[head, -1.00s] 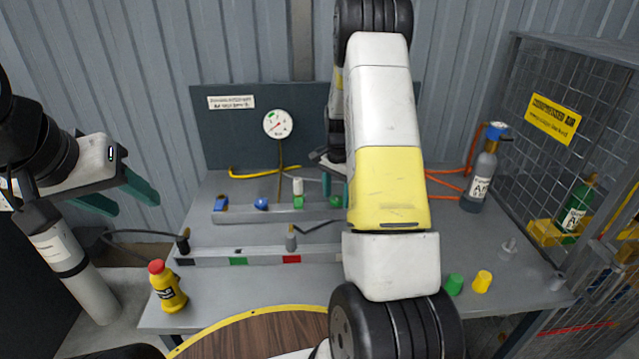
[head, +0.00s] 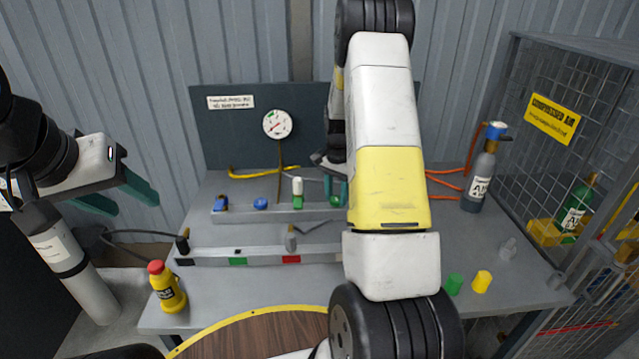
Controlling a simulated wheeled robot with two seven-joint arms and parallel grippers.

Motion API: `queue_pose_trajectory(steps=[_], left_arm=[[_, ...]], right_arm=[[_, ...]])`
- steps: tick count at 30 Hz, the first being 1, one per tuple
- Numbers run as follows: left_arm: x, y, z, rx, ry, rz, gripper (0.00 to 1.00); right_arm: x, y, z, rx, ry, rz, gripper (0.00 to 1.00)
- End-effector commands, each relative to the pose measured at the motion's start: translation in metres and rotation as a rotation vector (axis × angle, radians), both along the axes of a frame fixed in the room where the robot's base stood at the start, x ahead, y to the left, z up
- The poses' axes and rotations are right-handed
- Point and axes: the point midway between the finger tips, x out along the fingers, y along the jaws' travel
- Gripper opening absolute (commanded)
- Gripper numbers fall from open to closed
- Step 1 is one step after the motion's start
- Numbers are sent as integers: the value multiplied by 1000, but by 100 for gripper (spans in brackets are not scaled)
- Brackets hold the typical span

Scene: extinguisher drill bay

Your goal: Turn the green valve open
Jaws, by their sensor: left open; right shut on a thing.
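A green valve knob (head: 335,201) sits at the right end of the grey rail on the bench, partly hidden by my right arm. My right gripper (head: 336,192) reaches down from behind that arm, with its teal fingers shut on the green knob. My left gripper (head: 120,195) is open and empty at the left, in the air well away from the rail. Along the same rail are a white-topped green fitting (head: 297,195), a round blue cap (head: 260,203) and a blue fitting (head: 221,204).
A pressure gauge (head: 277,124) is on the dark back panel. A yellow bottle with a red cap (head: 166,287) stands at the front left. Green (head: 453,284) and yellow (head: 481,282) caps and a grey cylinder (head: 479,180) are right of my arm. A mesh cage (head: 560,70) bounds the right.

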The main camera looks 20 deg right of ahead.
Motion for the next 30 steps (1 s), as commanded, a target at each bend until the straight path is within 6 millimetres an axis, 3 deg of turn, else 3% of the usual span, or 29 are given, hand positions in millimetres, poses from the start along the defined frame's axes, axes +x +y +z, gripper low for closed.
queue_pose_trajectory(steps=[30], left_arm=[[0,0,0,0,0,0,50]], right_arm=[[-1,1,0,3,1,932,0]])
